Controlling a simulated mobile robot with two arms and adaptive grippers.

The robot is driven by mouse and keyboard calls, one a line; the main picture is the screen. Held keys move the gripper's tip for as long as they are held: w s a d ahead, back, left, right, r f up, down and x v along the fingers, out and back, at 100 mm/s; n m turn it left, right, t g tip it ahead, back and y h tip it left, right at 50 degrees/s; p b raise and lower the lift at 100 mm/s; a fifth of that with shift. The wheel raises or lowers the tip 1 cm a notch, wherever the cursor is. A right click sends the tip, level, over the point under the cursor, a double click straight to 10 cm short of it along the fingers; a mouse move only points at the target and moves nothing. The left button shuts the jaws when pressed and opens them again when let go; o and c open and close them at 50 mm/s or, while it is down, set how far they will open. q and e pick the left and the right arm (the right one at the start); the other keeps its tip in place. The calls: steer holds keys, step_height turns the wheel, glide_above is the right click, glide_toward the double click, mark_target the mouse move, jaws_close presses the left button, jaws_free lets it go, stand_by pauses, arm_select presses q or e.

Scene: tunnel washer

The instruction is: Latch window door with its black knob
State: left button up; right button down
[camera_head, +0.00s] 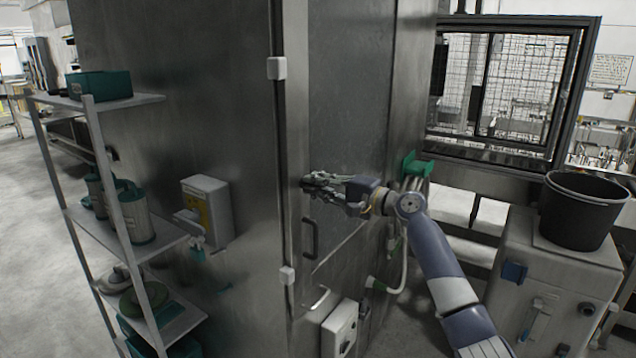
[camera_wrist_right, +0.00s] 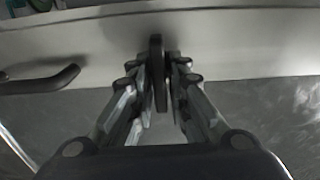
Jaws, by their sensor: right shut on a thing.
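The window door (camera_head: 348,100) is a tall grey steel-framed panel on the side of the big washer, and it looks flush with its frame. Its black knob (camera_wrist_right: 156,72) is a dark upright piece between the fingers in the right wrist view. My right gripper (camera_head: 309,184) is at the door's left edge, above the dark bar handle, and is shut on the knob. The fingers largely hide the knob in the head view. The right wrist view shows the fingers (camera_wrist_right: 158,80) on both sides of it. My left gripper is not in view.
The dark bar handle (camera_head: 312,240) is just below my right gripper; it also shows in the wrist view (camera_wrist_right: 42,82). A green bracket with hoses (camera_head: 416,166) is by my forearm. A black bucket (camera_head: 580,210) stands on a cabinet at right. A shelf rack (camera_head: 105,160) is at left.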

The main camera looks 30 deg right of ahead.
stand_by(0.4)
steer(key=c, duration=1.7)
jaws_free()
steer(key=shift+d, duration=0.1)
steer(key=v, duration=1.2)
steer(key=shift+f, duration=0.1)
